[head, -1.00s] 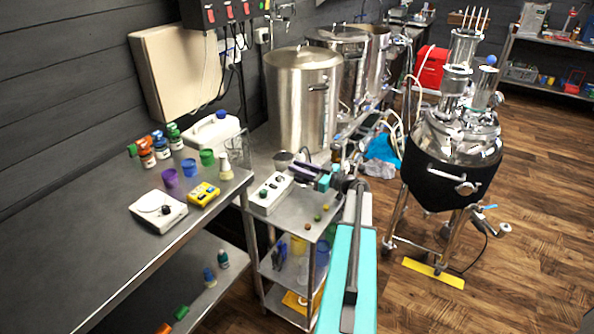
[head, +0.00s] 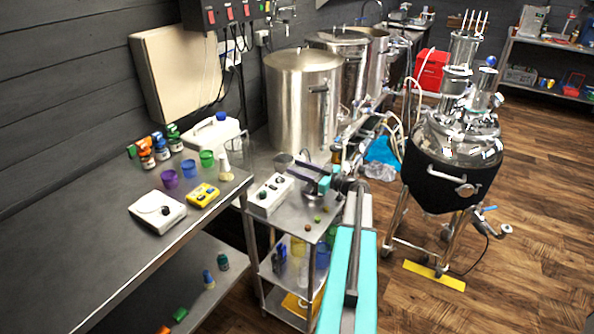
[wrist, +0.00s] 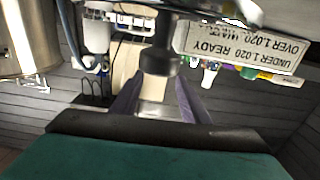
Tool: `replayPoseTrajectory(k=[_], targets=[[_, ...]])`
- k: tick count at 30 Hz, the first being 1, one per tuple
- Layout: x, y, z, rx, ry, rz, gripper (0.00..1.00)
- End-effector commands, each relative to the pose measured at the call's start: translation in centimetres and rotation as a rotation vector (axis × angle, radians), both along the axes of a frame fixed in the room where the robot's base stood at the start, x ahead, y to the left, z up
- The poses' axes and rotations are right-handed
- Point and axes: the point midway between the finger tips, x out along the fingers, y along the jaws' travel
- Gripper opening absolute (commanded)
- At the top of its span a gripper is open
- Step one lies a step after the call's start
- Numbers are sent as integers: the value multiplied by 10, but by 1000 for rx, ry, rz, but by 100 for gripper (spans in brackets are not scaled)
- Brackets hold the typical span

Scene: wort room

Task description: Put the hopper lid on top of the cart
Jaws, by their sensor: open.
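A small dark round piece (head: 284,159), which may be the hopper lid, shows at the wall end of the steel cart (head: 300,218). I cannot tell what supports it. My gripper (head: 302,165) is just right of it, above the cart's back part, with purple fingers pointing towards it. In the wrist view a dark knob-like piece (wrist: 156,62) shows between and just beyond the open fingers (wrist: 154,88). I cannot tell whether they touch it. No object is clearly held. My arm hides part of the cart's right side.
A white control box (head: 270,194) and several small balls are on the cart top. A steel kettle (head: 302,100) stands behind. The bench (head: 95,215) at left holds bottles, cups and a white scale (head: 157,209). A jacketed steel vessel (head: 452,165) stands at right. Wooden floor is open beyond it.

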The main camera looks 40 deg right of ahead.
Motion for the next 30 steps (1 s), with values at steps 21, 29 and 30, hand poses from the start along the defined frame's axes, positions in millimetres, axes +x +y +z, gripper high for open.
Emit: replayPoseTrajectory(k=[21,29,30], targets=[[-2,3,-1,14,18,2,41],[-20,-2,-1,9,13,0,41],[-24,-3,0,10,12,0,41]])
